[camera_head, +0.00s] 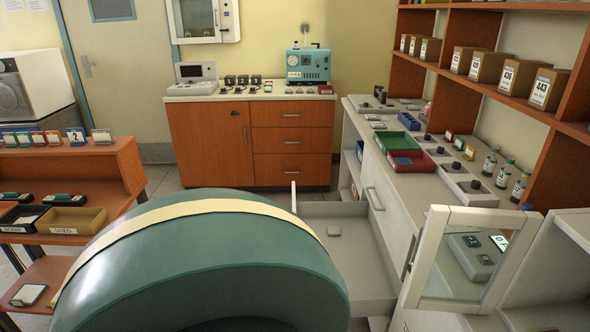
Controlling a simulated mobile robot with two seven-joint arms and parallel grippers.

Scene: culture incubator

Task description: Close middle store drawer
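A white store drawer (356,262) is pulled out to the left from the pale cabinet (385,185) on the right side of the room. Its front panel (294,197) shows nearly edge-on at the left end of the drawer. The near left part of the drawer is hidden by a large green rounded form close to the camera. Whether other drawers lie above or below it is hard to tell. Neither of my grippers is in view.
A white-framed glass door (432,262) stands open at the right, close to the drawer. A wooden cabinet (210,140) stands at the back, and a wooden rack (100,170) at the left. Some floor shows between the rack and the back cabinet.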

